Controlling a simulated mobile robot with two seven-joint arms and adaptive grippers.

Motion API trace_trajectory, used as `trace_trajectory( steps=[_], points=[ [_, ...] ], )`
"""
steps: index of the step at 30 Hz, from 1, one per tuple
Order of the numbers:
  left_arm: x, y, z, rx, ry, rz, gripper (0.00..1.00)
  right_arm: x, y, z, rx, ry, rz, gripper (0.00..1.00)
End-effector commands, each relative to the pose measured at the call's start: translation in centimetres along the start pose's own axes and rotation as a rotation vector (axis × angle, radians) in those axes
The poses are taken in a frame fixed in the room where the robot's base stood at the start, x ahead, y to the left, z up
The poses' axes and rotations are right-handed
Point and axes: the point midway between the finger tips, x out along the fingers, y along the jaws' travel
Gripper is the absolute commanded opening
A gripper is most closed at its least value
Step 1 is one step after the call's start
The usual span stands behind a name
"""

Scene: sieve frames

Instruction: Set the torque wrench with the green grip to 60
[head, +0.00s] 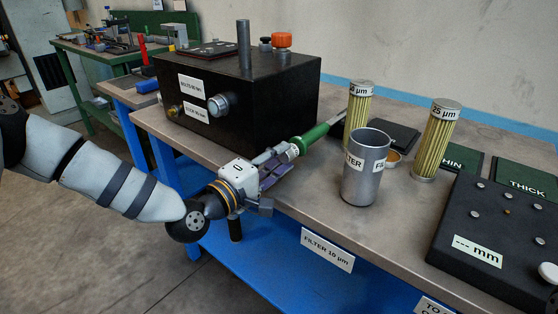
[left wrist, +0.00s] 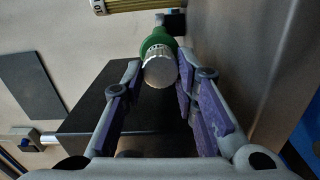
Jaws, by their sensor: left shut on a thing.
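The torque wrench has a green grip (head: 309,138) and lies just off the right side of the black box. Its knurled silver end knob (left wrist: 160,70) shows in the left wrist view, with the green grip (left wrist: 153,42) behind it. My left gripper (head: 287,154) reaches in over the table's front edge, in line with the wrench. Its purple-padded fingers, also in the left wrist view (left wrist: 162,62), are shut on the end knob, one on each side. The scale cannot be read. My right gripper is not in view.
The black box (head: 275,100) with knobs and labels stands left of the wrench. A silver filter cup (head: 365,175) and pleated filters (head: 437,145) stand to its right. A black plate (head: 490,225) marked "--- mm" lies at the right. Bare tabletop (head: 310,190) lies along the front.

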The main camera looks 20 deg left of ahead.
Motion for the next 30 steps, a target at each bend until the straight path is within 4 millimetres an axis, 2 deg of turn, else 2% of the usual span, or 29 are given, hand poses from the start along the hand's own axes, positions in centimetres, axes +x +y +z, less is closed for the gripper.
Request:
trace_trajectory(
  steps=[13, 30],
  points=[
    [0.0, -0.3, 0.1, -0.274, -0.002, -0.001, 0.00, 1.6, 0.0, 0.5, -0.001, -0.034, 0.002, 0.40],
    [0.0, -0.2, 0.1, -0.342, -0.002, 0.001, 0.00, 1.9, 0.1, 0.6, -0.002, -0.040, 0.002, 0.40]
  ],
)
